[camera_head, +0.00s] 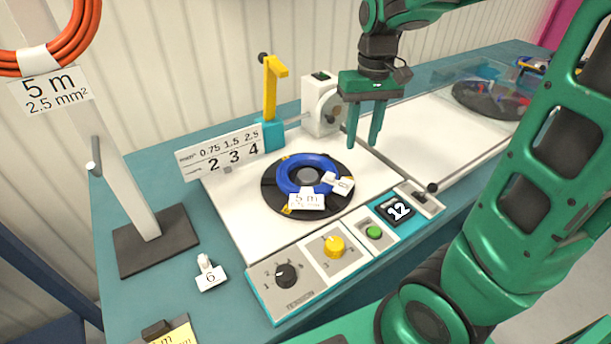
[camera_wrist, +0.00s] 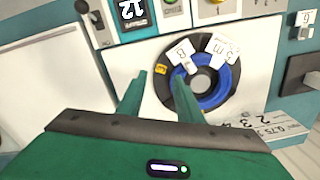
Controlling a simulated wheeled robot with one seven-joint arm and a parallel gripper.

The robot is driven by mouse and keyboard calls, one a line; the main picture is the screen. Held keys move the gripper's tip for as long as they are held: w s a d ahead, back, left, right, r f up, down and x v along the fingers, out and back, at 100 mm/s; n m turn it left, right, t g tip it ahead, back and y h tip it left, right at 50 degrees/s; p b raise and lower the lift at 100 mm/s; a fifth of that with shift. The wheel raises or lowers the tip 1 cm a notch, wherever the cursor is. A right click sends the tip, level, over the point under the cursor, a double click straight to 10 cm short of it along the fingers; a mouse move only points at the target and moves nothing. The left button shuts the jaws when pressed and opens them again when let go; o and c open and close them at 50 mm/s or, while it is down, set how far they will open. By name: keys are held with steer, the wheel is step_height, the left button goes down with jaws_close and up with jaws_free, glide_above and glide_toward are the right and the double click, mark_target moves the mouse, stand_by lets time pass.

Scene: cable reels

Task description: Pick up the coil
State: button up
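A blue coil (camera_head: 291,166) lies around the hub of a black turntable (camera_head: 345,190) on the white machine top. White labels are on it, one reading 5 m (camera_head: 306,201). The coil also shows in the wrist view (camera_wrist: 229,91), beyond and to the right of my fingertips. My green gripper (camera_head: 364,146) is above and to the right of the coil in the head view, fingers pointing down. In the wrist view my gripper (camera_wrist: 151,78) has its two fingers apart with nothing between them. It does not touch the coil.
A control panel (camera_head: 345,243) with knobs and a display reading 12 runs along the front. A yellow post (camera_head: 272,85) and a scale board (camera_head: 222,152) stand behind the turntable. An orange coil (camera_head: 62,45) hangs on a stand at left. A clear cover (camera_head: 470,75) is at right.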

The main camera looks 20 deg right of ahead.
steer(key=n, duration=0.2)
glide_above(330, 166)
step_height(330, 166, down, 11)
steer(key=shift+f, duration=0.1)
stand_by(0.4)
steer(key=shift+c, duration=0.4)
jaws_close()
